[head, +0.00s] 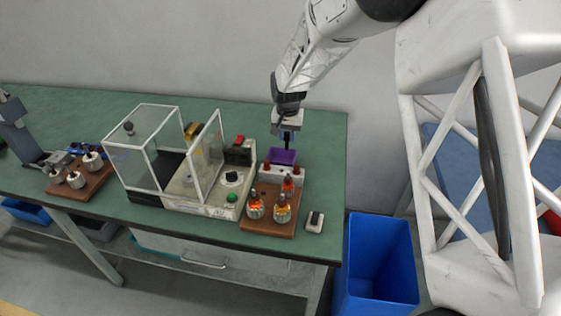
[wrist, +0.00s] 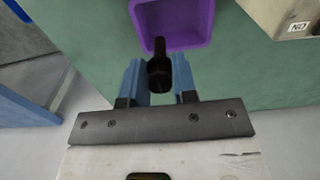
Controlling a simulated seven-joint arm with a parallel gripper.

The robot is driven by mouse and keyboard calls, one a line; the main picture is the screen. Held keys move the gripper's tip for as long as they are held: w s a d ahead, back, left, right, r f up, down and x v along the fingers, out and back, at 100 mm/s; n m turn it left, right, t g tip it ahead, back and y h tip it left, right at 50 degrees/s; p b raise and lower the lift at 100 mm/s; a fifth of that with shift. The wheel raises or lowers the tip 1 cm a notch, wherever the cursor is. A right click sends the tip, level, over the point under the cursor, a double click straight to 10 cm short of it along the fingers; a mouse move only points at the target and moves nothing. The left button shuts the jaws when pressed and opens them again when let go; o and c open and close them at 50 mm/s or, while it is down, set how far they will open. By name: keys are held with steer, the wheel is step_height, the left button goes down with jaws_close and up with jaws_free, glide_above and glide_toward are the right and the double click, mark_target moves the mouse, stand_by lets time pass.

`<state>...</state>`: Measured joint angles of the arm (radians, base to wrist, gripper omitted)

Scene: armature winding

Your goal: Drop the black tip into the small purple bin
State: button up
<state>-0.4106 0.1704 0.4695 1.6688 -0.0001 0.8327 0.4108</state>
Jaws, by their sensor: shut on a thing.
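The small purple bin (head: 283,156) stands on the green bench near its right end. It also shows at the top of the wrist view (wrist: 203,22), its open top facing the camera. My gripper (head: 287,138) is just above the bin in the head view. In the wrist view my gripper (wrist: 160,75) has its two blue fingers shut on the black tip (wrist: 159,68). The tip's narrow end overlaps the bin's near rim and opening in that view. I cannot tell its exact height above the bin.
A wooden block with several copper-wound armatures (head: 270,209) stands in front of the bin. A clear-walled winding machine (head: 190,165) is to the left. A small switch box (head: 315,221) lies at the bench's front edge. A blue waste bin (head: 378,265) stands on the floor.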

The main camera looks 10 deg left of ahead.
mark_target(287, 149)
steer(key=shift+f, duration=0.1)
stand_by(0.3)
steer(key=shift+f, duration=2.9)
steer(key=o, duration=1)
steer(key=shift+c, duration=0.2)
steer(key=shift+r, duration=3.9)
